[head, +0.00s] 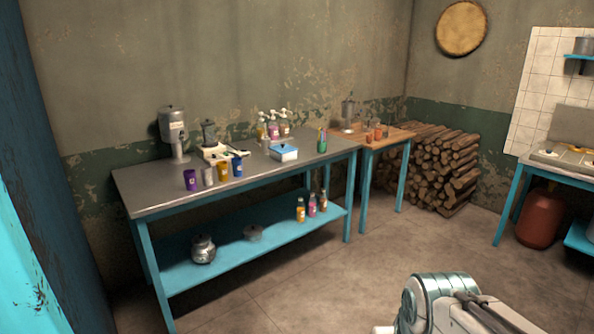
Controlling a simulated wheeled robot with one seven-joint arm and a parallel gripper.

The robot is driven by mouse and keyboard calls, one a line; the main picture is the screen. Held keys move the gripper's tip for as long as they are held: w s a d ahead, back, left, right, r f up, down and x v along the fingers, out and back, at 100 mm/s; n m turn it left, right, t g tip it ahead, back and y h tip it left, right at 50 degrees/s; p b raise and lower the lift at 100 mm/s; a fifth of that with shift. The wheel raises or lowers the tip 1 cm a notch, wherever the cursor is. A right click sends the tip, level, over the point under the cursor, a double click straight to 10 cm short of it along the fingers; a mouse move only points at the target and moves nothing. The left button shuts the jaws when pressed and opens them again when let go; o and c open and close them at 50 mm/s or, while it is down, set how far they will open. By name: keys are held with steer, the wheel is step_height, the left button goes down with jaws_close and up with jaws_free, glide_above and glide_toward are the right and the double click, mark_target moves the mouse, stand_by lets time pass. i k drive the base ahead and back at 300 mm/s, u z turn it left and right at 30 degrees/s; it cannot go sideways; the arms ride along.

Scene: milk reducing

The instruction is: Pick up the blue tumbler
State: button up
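The blue tumbler (237,167) stands upright on the metal-topped table (150,201), near its front edge. It is at the right end of a row of tumblers, with a yellow tumbler (223,170), a whitish tumbler (208,176) and a purple tumbler (190,180) to its left. A light tray with small items lies just behind it. Only part of my arm shows at the bottom right, on the floor side and far from the table. My gripper is not in view, so its state is hidden.
A blue-and-white box (283,153) and pump bottles (273,127) stand right of the tumblers. A dispenser (173,134) stands behind. Bottles and pots sit on the lower blue shelf (275,236). A wooden side table (381,139) and stacked logs (443,168) are farther right. The floor (320,280) before the table is clear.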

mark_target(236, 162)
steer(key=z, duration=0.45)
steer(key=i, duration=2.05)
steer(key=u, duration=1.5)
steer(key=i, duration=0.95)
steer(key=u, duration=0.8)
